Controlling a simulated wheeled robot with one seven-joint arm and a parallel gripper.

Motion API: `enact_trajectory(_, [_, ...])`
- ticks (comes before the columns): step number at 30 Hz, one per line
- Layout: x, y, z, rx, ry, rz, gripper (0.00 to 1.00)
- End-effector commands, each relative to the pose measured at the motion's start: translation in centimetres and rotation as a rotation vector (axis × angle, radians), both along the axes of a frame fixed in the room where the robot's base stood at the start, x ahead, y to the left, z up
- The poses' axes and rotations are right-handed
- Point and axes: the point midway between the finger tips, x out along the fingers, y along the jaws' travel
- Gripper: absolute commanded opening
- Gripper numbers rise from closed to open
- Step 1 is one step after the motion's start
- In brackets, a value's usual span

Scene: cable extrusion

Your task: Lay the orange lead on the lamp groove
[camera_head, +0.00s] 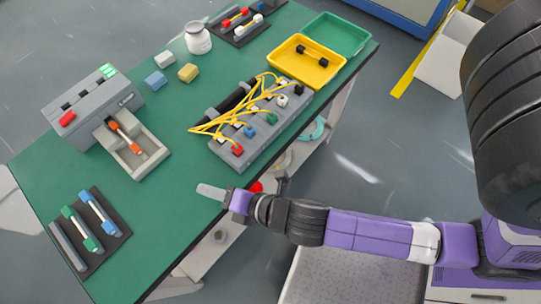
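The orange lead (128,138) lies slantwise in the open grey tray (160,163) at the front of a grey machine, on the left half of the green table. I cannot tell for sure which groove is the lamp groove. A dark rack (122,229) at the lower left holds a blue lead (99,213) and a green lead (81,229), with a grey strip (67,245) beside them. My gripper (211,191) is over the table's near edge, right of the tray and apart from the lead. Its fingers overlap in this view, so their opening is hidden.
The grey machine (90,110) has a red part and green lights. A grey block (232,157) with yellow cables and coloured plugs stands mid-table. Yellow (318,77) and green (352,40) trays, a white jar (198,38), small blocks and another rack (240,38) stand farther back. Table between tray and gripper is clear.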

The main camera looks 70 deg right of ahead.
Motion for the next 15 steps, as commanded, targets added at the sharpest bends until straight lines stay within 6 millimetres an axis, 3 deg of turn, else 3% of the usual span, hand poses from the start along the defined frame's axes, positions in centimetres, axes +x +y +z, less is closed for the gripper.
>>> enact_trajectory(1, [-2.1, -0.3, 0.1, 0.125, 0.001, -0.043, 0.39])
enact_trajectory(5, [-6.9, -0.5, 2.0, 0.520, -0.020, -0.182, 0.39])
enact_trajectory(9, [-11.6, -1.0, 5.2, 0.962, -0.049, -0.348, 0.39])
enact_trajectory(15, [-15.9, -2.1, 10.1, 1.469, -0.105, -0.541, 0.39])
